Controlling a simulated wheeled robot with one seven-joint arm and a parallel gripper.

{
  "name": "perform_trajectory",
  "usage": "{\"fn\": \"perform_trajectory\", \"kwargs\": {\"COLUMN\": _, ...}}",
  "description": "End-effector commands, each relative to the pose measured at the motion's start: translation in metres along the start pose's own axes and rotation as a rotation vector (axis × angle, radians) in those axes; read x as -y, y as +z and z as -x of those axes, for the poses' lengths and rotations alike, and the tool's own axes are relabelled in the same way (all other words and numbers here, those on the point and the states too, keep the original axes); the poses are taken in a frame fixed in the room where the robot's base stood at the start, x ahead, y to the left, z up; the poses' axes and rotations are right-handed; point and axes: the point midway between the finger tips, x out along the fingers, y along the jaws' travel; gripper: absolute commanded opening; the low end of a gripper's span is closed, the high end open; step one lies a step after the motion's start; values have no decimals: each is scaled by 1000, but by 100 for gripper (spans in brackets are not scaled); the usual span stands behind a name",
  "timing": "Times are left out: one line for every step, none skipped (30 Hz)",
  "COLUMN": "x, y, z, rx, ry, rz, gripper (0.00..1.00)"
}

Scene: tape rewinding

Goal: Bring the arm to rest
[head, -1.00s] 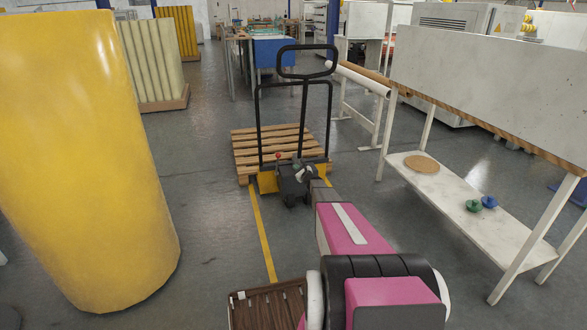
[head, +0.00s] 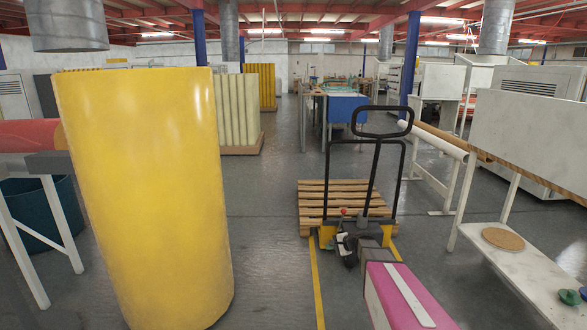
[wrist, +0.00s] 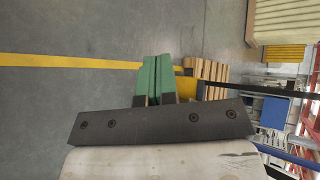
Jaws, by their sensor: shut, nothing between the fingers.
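My gripper (wrist: 155,78) shows in the wrist view as two green fingers side by side, shut with nothing between them. The wrist view lies on its side, with grey floor and a yellow floor line beyond the fingers. In the head view my arm, with a pink link (head: 400,297), reaches forward from the bottom edge, right of centre. Its far end overlaps the front of the pallet truck in the picture. I cannot tell the gap between them, and the fingers are not clear there.
A pallet truck (head: 328,236) with a wooden pallet (head: 312,203) stands ahead. A large yellow roll (head: 145,195) stands close at left. A white table (head: 535,130) with a lower shelf is at right. Open floor (head: 266,245) lies between the roll and the truck.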

Motion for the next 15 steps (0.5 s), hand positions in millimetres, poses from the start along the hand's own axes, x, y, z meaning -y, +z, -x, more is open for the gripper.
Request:
{"fn": "perform_trajectory", "kwargs": {"x": -12, "y": 34, "z": 14, "rx": 9, "ry": 74, "rz": 77, "gripper": 0}}
{"fn": "perform_trajectory", "kwargs": {"x": -19, "y": 47, "z": 19, "rx": 15, "ry": 122, "rz": 124, "gripper": 0}}
{"fn": "perform_trajectory", "kwargs": {"x": -29, "y": 64, "z": 27, "rx": 22, "ry": 187, "rz": 189, "gripper": 0}}
{"fn": "perform_trajectory", "kwargs": {"x": -37, "y": 77, "z": 33, "rx": 29, "ry": 235, "rz": 234, "gripper": 0}}
{"fn": "perform_trajectory", "kwargs": {"x": -44, "y": 88, "z": 40, "rx": 34, "ry": 284, "rz": 280, "gripper": 0}}
{"fn": "perform_trajectory", "kwargs": {"x": -54, "y": 104, "z": 50, "rx": 43, "ry": 350, "rz": 341, "gripper": 0}}
{"fn": "perform_trajectory", "kwargs": {"x": -62, "y": 115, "z": 58, "rx": 48, "ry": 399, "rz": 385, "gripper": 0}}
{"fn": "perform_trajectory", "kwargs": {"x": -69, "y": 125, "z": 66, "rx": 55, "ry": 449, "rz": 431, "gripper": 0}}
{"fn": "perform_trajectory", "kwargs": {"x": -79, "y": 138, "z": 78, "rx": 62, "ry": 515, "rz": 488, "gripper": 0}}
{"fn": "perform_trajectory", "kwargs": {"x": -86, "y": 148, "z": 88, "rx": 68, "ry": 565, "rz": 532, "gripper": 0}}
{"fn": "perform_trajectory", "kwargs": {"x": -92, "y": 157, "z": 98, "rx": 74, "ry": 616, "rz": 573, "gripper": 0}}
{"fn": "perform_trajectory", "kwargs": {"x": -101, "y": 168, "z": 111, "rx": 81, "ry": 680, "rz": 626, "gripper": 0}}
{"fn": "perform_trajectory", "kwargs": {"x": -107, "y": 175, "z": 120, "rx": 87, "ry": 728, "rz": 663, "gripper": 0}}
{"fn": "perform_trajectory", "kwargs": {"x": -112, "y": 181, "z": 130, "rx": 91, "ry": 772, "rz": 697, "gripper": 0}}
{"fn": "perform_trajectory", "kwargs": {"x": -118, "y": 189, "z": 142, "rx": 97, "ry": 828, "rz": 739, "gripper": 0}}
